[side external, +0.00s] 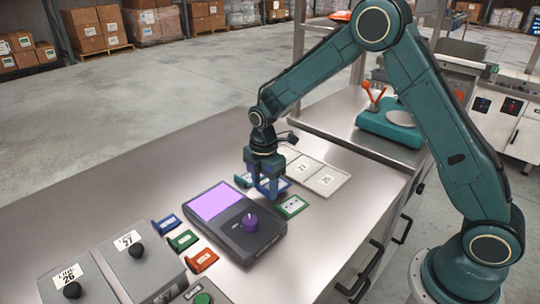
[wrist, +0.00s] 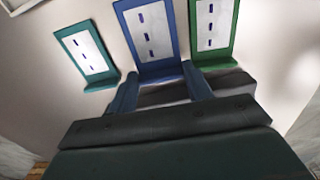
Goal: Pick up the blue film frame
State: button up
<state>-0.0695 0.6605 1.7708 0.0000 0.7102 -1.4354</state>
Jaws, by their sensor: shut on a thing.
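The blue film frame (wrist: 153,35) has a white insert with dark marks and stands out in the middle of the wrist view. My gripper (wrist: 163,86) is shut on its near end, one finger on each side. In the side view my gripper (side external: 268,193) points down at the steel bench, largely covering the blue frame (side external: 283,183). A green frame (wrist: 213,28) lies close on the right in the wrist view, and a teal frame (wrist: 86,55) lies on the left. I cannot tell whether the blue frame is clear of the bench.
A dark device (side external: 237,222) with a purple screen and knob sits beside my gripper. Small blue (side external: 167,224), green (side external: 183,241) and red (side external: 201,261) holders lie left of it. A pale panel (side external: 318,174) with number labels lies behind. Grey boxes (side external: 137,262) stand at front left.

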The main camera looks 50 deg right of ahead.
notch_tip(320, 180, up, 18)
dwell(0.5)
jog(key=shift+a+r, duration=0.1)
jog(key=shift+r, duration=0.05)
dwell(0.4)
